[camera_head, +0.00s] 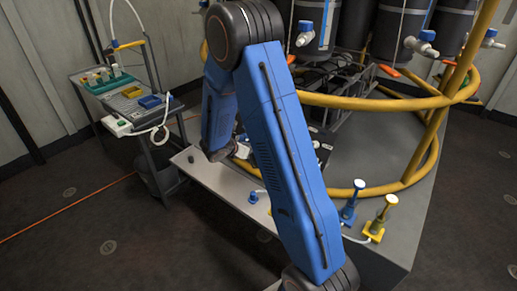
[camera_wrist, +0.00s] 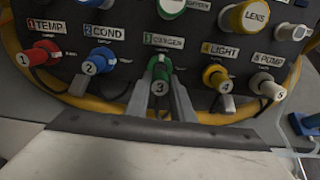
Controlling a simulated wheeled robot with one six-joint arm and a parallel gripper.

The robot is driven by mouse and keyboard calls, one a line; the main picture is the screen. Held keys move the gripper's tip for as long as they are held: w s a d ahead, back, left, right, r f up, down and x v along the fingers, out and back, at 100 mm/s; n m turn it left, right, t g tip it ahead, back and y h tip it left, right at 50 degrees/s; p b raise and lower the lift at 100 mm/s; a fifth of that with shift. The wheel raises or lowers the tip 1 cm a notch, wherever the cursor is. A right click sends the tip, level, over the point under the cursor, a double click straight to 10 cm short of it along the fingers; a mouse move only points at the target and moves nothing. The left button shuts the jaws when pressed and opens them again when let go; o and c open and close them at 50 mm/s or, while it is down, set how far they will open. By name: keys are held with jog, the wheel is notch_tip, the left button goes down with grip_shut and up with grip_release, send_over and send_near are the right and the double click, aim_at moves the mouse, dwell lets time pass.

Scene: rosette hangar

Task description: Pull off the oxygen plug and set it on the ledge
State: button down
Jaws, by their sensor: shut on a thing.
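The green oxygen plug (camera_wrist: 160,72), marked 3, is in the middle of the wrist view, below the OXYGEN label (camera_wrist: 164,41) on the dark panel (camera_wrist: 125,15). My gripper (camera_wrist: 160,94) has one finger on each side of the plug and is shut on it. The plug points out from the panel; whether it is still seated cannot be told. In the head view my blue arm hides the gripper and this plug. The pale ledge (camera_head: 222,187) runs low in front of the rig in the head view.
A yellow rail (camera_wrist: 115,106) curves below. A small dark object (camera_head: 190,158) and a blue piece (camera_head: 253,197) sit on the ledge.

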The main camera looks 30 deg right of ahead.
jog(key=shift+v, duration=1)
